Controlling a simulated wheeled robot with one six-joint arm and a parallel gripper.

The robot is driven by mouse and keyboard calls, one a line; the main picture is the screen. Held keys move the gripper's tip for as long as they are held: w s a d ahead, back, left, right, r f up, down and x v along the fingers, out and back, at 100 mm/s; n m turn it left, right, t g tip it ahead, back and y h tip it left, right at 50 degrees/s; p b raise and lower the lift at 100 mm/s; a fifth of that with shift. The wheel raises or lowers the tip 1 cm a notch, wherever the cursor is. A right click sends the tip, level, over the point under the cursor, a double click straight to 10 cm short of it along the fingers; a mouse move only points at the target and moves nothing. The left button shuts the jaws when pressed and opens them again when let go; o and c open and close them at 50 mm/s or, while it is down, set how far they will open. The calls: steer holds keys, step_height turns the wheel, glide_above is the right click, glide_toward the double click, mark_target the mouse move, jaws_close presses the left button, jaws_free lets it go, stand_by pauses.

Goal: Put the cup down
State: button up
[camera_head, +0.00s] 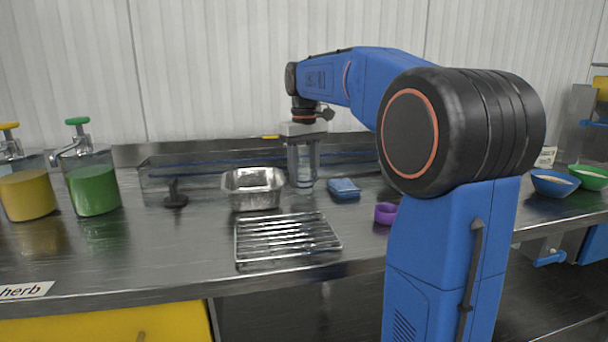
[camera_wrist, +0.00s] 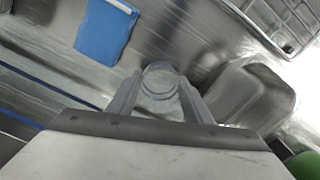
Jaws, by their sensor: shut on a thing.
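My gripper (camera_head: 303,165) points straight down over the steel counter, between a metal pan and a blue sponge-like block. It is shut on a clear cup (camera_head: 302,184), whose lower part shows below the fingers close to the counter. In the wrist view the cup (camera_wrist: 159,82) sits between the two fingers of my gripper (camera_wrist: 158,100). The cup is see-through, and I cannot tell whether its base touches the counter or what is in it.
The metal pan (camera_head: 253,200) stands just left of the cup. The blue block (camera_head: 344,189) lies to its right. A wire rack (camera_head: 286,240) lies in front, with a purple ring-like cup (camera_head: 386,213) to its right. Yellow (camera_head: 27,194) and green (camera_head: 94,189) pump containers stand at left.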

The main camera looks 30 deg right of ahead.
steer(key=shift+f, duration=0.1)
steer(key=o, duration=1)
